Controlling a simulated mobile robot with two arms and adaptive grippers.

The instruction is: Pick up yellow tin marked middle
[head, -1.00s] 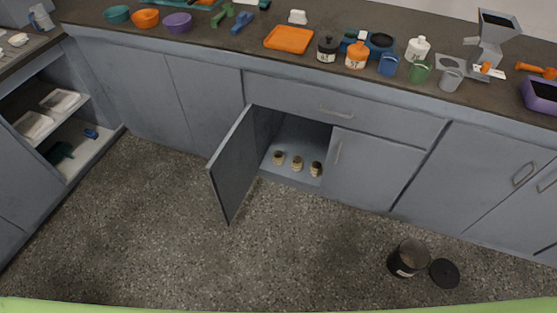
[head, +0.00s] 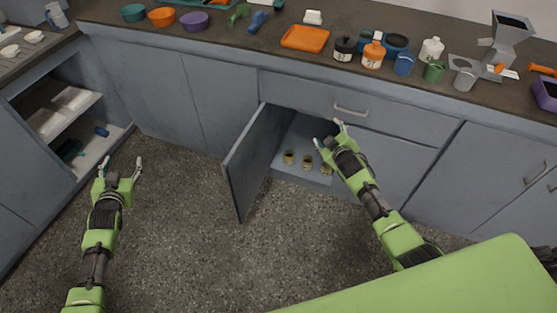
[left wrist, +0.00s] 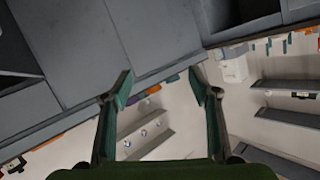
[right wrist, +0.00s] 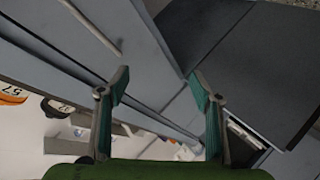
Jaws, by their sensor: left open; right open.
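Three small yellowish tins stand in a row on the floor of the open lower cabinet (head: 300,139): a left tin (head: 289,157), a middle tin (head: 306,162) and a right tin (head: 326,169). Their markings are too small to read. My right gripper (head: 327,133) is open and empty, raised in front of the cabinet's right side, above and right of the middle tin; its arm passes close to the right tin. My left gripper (head: 125,165) is open and empty over the floor, well left of the cabinet. No tin shows in either wrist view.
The cabinet door (head: 250,165) stands swung out on the left of the opening. A drawer handle (head: 351,111) juts out above. The counter holds an orange tray (head: 305,38), bottles, mugs and bowls. The floor (head: 185,205) between my arms is clear.

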